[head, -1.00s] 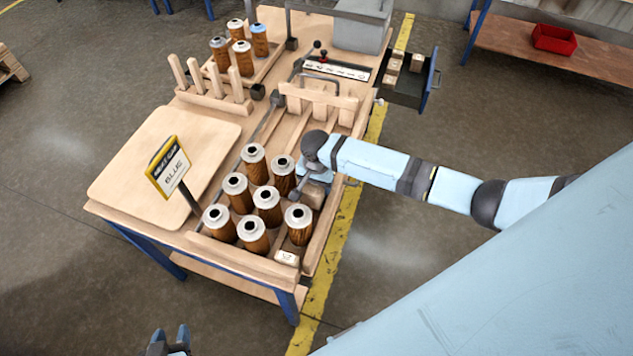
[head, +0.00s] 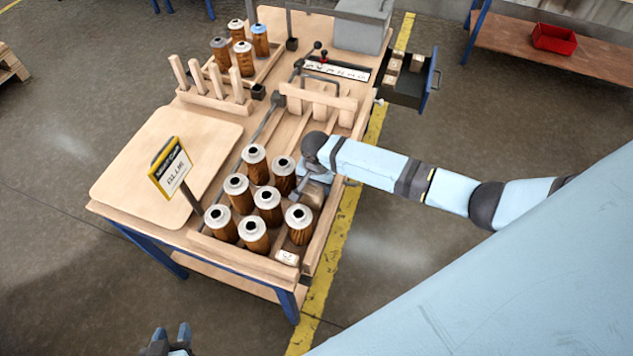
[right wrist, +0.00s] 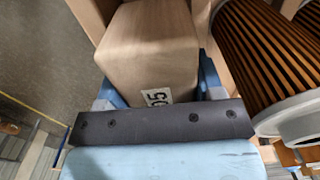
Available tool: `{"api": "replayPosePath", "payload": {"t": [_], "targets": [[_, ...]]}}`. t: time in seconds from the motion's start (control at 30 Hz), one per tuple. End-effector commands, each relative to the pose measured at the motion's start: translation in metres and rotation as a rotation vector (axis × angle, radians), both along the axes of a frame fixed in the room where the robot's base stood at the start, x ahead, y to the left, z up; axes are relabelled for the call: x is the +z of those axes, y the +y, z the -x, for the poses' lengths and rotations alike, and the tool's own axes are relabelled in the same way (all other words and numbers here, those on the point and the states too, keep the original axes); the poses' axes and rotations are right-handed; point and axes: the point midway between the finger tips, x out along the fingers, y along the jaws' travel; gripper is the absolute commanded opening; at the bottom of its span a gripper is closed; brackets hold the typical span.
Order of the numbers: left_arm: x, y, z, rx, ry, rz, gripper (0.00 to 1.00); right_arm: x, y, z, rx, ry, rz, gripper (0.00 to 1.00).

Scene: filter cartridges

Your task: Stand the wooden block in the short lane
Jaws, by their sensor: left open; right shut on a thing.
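The wooden block (head: 314,192) is in my right gripper (head: 308,178), in the right-hand lane of the cartridge rack, behind that lane's single cartridge (head: 299,226). In the right wrist view, the block (right wrist: 152,45) sits between the two blue fingers, with a printed label on its near face. A ribbed cartridge (right wrist: 265,50) is close beside it on the right. Whether the block's base touches the lane floor is hidden. The other two lanes each hold several cartridges (head: 268,208). My left gripper (head: 170,340) is open and empty at the bottom edge, away from the table.
A small labelled block (head: 287,257) is at the right lane's near end. A sign (head: 171,170) stands by a bare board (head: 165,155) on the left. A peg rack (head: 215,95), a tray of cartridges (head: 240,50) and an open drawer (head: 405,90) are further back.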

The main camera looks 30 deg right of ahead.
Motion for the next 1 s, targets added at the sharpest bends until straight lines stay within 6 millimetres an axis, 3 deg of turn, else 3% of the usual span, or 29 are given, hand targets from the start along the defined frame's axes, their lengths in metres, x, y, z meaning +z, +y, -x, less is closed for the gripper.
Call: {"api": "replayPosePath", "payload": {"t": [0.8, 0.83, 0.93, 1.0], "targets": [[-0.0013, 0.0004, 0.0001, 0.001, 0.001, -0.001, 0.43, -0.0068, -0.0003, -0.0001, 0.000, 0.000, 0.000, 0.31], [-0.0011, 0.0003, 0.0002, 0.001, 0.002, -0.001, 0.43, -0.0065, -0.0004, -0.0003, 0.000, -0.001, 0.001, 0.66], [-0.0012, 0.0005, 0.0002, 0.001, 0.002, -0.001, 0.43, -0.0063, -0.0004, -0.0002, 0.000, 0.000, 0.000, 0.89], [-0.0012, 0.0005, 0.0002, 0.001, 0.002, -0.001, 0.43, -0.0063, -0.0003, -0.0001, 0.000, 0.000, 0.000, 0.91]]}}
